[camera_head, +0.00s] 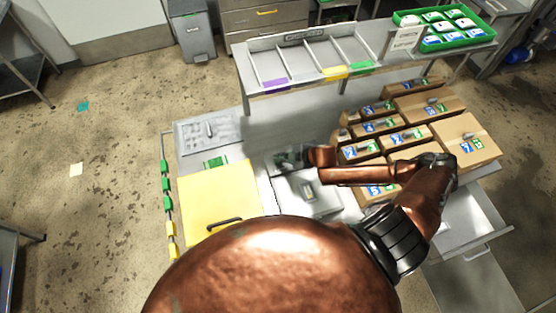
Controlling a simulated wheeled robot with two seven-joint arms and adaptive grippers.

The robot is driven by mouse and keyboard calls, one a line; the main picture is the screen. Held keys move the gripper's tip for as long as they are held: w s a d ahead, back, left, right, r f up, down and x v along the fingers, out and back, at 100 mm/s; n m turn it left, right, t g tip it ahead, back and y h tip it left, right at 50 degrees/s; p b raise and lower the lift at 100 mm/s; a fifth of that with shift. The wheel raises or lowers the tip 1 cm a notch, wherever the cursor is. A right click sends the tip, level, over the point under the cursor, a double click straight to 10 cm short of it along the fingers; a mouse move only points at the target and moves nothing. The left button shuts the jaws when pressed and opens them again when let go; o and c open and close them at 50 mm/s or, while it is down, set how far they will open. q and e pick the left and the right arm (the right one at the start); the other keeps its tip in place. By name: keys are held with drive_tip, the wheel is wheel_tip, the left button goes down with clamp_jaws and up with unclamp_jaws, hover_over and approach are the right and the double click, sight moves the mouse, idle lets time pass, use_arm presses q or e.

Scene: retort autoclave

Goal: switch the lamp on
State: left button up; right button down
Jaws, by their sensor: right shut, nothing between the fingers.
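No lamp can be picked out for certain in the head view. My right arm reaches up from the bottom and bends back left over the workbench (252,193). My right gripper (284,158) is at its end, small and dark, shut and empty. It is over the middle of the bench, just above a grey box-like device (305,190) with a small plate on top. I cannot tell whether the fingers touch anything. My forearm hides part of the bench and some cartons. My left gripper is not in view.
Several brown cartons (461,139) stand on the bench's right side. A yellow box (217,200) with a dark handle is at the left, with a grey tray (208,131) behind it. A divided shelf (309,62) and a green crate (470,41) are at the back. An open drawer (478,247) juts out at right.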

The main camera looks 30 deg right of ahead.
drive_tip(key=shift+f, duration=0.4)
drive_tip(key=shift+r, duration=0.1)
idle(0.3)
drive_tip(key=shift+r+p, duration=0.9)
drive_tip(key=shift+p, duration=0.1)
wheel_tip(320, 180, up, 6)
drive_tip(key=p, duration=0.6)
